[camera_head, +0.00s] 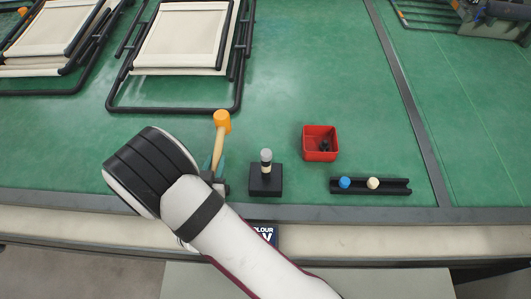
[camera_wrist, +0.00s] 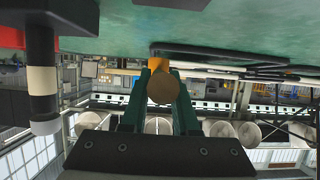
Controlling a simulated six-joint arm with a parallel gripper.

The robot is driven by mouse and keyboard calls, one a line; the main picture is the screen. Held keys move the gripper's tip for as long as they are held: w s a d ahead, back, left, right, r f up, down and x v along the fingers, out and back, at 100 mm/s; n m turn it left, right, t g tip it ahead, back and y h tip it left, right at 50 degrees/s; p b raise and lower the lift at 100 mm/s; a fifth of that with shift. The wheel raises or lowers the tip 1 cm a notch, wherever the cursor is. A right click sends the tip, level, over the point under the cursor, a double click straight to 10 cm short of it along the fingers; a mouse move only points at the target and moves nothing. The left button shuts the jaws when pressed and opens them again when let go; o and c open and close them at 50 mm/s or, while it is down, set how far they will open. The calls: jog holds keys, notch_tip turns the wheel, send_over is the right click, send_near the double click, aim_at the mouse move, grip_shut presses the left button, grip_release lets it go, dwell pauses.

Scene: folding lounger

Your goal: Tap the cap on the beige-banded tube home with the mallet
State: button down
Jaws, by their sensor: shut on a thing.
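The beige-banded tube (camera_head: 266,168) stands upright in a black square base (camera_head: 261,187), with a grey cap (camera_head: 266,155) on its top end. In the wrist view the tube (camera_wrist: 43,80) appears upside down at the left, its grey cap (camera_wrist: 45,127) pointing down. I cannot tell how far the cap is seated. My gripper (camera_head: 217,178) is left of the tube, shut on the wooden handle of the mallet (camera_head: 219,146). The orange mallet head (camera_head: 222,121) is apart from the cap, up and left of it. The handle's end (camera_wrist: 162,88) shows between my teal fingers.
A red bin (camera_head: 307,147) with small black parts stands right of the tube. A black rail (camera_head: 399,187) holds a blue cap (camera_head: 345,183) and a cream cap (camera_head: 373,183). Black-framed loungers (camera_head: 178,108) lie at the back left. Green table is clear between them.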

jog(key=shift+r, duration=0.4)
